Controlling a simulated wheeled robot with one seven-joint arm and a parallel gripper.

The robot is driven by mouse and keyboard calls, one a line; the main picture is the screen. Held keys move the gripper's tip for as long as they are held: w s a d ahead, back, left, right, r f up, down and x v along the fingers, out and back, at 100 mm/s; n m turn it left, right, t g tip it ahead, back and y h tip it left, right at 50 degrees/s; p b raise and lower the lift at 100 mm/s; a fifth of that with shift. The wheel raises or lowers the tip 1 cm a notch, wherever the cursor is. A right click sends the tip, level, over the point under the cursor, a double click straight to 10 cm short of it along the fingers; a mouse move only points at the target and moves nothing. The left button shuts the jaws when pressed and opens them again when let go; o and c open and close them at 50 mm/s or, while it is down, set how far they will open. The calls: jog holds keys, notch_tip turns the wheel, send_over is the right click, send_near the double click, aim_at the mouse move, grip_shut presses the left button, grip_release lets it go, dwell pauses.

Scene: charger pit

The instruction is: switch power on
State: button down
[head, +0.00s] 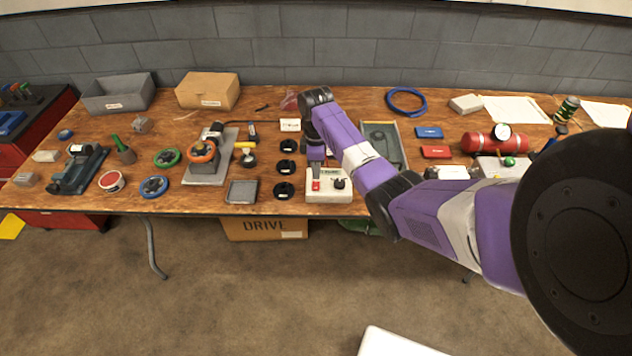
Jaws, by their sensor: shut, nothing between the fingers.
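A cream power box (328,197) sits near the front edge of the wooden table, in the middle of the head view. It has a red switch (316,185) on the left of its top and a black knob (339,183) on the right. My gripper (316,168) points down just behind the red switch. It is shut and holds nothing. I cannot tell whether its tips touch the box. The arm hides part of the area behind the box. The switch is too small to read as on or off.
A grey tray (396,158) lies right behind the arm. A red air tank (482,141) stands farther right. The table's front edge (300,211) is close to the box.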

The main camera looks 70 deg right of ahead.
aim_at(316, 183)
notch_tip(316, 183, up, 4)
jog(key=p, duration=0.3)
dwell(0.7)
